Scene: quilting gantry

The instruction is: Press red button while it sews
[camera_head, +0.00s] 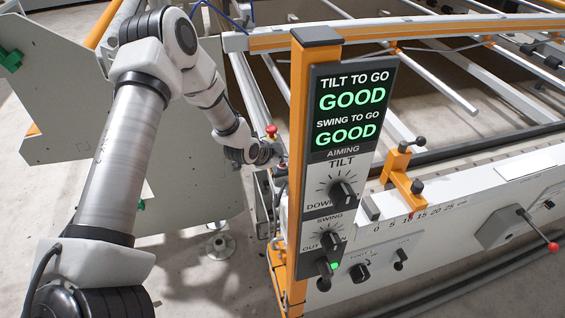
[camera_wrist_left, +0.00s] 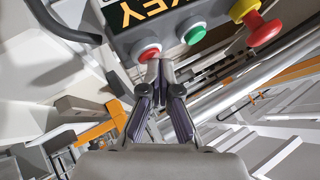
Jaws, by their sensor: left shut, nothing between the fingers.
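The red button (camera_wrist_left: 147,50) sits in a pale ring on a grey control box (camera_wrist_left: 172,28) in the left wrist view. A green button (camera_wrist_left: 194,34) is to its right, and a red mushroom knob (camera_wrist_left: 262,27) on a yellow collar is farther right. My left gripper (camera_wrist_left: 159,68) is shut and empty, its fingertips right at the lower right edge of the red button; I cannot tell whether they touch it. In the head view my left gripper (camera_head: 272,156) is small and partly hidden beside the orange post; the mushroom knob (camera_head: 271,130) shows just above it. My right gripper is out of view.
A display panel (camera_head: 342,150) on an orange post reads GOOD for tilt and for swing, with dials below. The white gantry rail (camera_head: 470,200) with a scale, orange brackets and a red-tipped lever (camera_head: 552,246) runs right. A grey side plate (camera_head: 190,170) stands behind my left arm.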

